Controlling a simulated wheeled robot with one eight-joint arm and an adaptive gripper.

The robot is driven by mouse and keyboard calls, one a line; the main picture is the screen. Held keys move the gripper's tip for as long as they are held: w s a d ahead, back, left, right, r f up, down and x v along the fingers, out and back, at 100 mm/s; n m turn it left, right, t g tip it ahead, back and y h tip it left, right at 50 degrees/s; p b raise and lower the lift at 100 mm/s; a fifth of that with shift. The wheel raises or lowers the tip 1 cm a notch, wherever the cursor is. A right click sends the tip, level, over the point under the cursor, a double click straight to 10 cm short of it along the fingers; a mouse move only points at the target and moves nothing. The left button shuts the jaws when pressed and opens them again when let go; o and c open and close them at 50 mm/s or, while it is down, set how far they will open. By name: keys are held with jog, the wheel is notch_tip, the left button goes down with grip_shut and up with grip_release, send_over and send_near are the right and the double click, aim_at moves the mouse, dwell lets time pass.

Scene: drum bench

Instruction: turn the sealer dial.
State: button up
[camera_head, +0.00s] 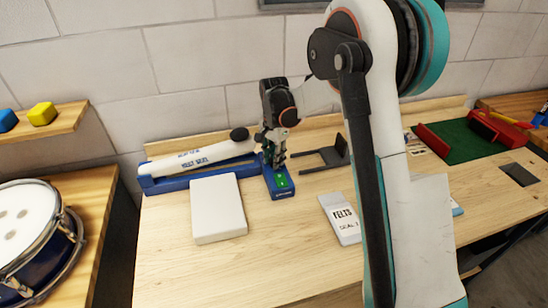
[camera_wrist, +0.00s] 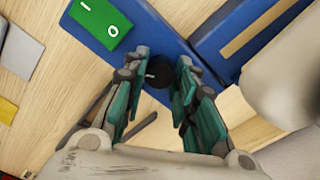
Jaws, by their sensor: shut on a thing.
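The sealer (camera_head: 200,157) has a white lettered arm with a black knob at its end, lying over a blue base at the back left of the bench. Its blue control box (camera_head: 284,192) carries a green rocker switch (camera_head: 282,180), which also shows in the wrist view (camera_wrist: 100,22). The round black dial (camera_wrist: 154,76) sits on the blue box between my fingers in the wrist view. My gripper (camera_wrist: 168,68) points down at the box and is shut on the dial. In the head view my gripper (camera_head: 274,160) hides the dial.
A white slab (camera_head: 217,208) lies in front of the sealer. A pouch marked FELTS (camera_head: 342,218) lies right of it. A dark bracket (camera_head: 335,153) stands behind. A green mat (camera_head: 462,142) with red parts lies right. A drum (camera_head: 30,240) stands left. The front bench middle is clear.

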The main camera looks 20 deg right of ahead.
jog(key=o, duration=1.1)
notch_tip(320, 180, up, 12)
